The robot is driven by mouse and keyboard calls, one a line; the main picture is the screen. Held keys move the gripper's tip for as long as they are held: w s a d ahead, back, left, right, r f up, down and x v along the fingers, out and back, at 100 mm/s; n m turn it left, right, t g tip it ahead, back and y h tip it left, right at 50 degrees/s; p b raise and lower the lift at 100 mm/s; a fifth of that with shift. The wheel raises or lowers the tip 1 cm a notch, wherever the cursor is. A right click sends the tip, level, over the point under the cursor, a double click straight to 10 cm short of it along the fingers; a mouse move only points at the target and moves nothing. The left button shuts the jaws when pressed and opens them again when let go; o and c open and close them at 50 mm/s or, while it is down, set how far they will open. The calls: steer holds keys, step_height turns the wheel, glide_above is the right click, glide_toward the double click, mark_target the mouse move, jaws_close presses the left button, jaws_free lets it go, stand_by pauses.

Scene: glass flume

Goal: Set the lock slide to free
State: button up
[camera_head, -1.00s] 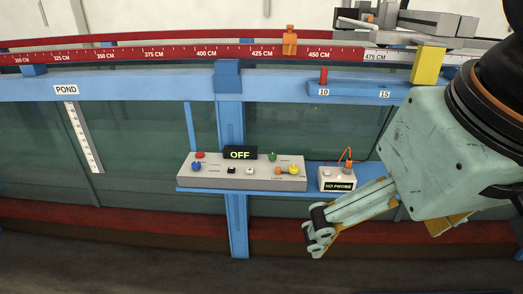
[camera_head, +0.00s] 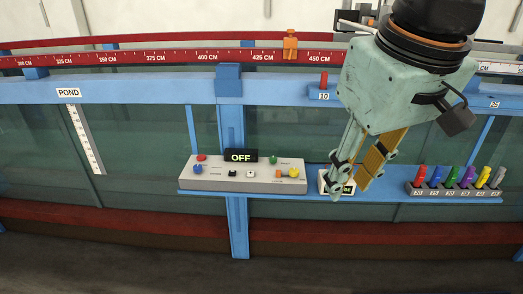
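A grey control box (camera_head: 225,181) sits on the blue shelf, left of my gripper. The box's display (camera_head: 241,156) reads OFF. My gripper (camera_head: 348,187) points down, open, its two fingers apart. The fingers are in front of a small white meter box (camera_head: 323,184) and partly hide it. I see nothing held between them.
The control box also bears red, blue, green, black and white controls. A rack (camera_head: 455,192) of several coloured plugs stands on the shelf at right. A red peg (camera_head: 324,78) and the ruled rail (camera_head: 150,55) with an orange pointer (camera_head: 290,46) are above.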

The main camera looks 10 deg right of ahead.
steer(key=w+r+n+g+p, duration=0.1)
steer(key=w+r+n+p, duration=0.2)
steer(key=w, duration=1.3)
steer(key=n+g+p, duration=0.2)
steer(key=n+p, duration=0.8)
steer(key=p, duration=0.1)
glide_above(279, 171)
step_height(279, 171, down, 26)
steer(key=shift+a, duration=0.1)
steer(key=shift+f, duration=0.1)
steer(key=shift+f+p, duration=0.7)
steer(key=shift+f, duration=6)
steer(key=shift+c, duration=0.4)
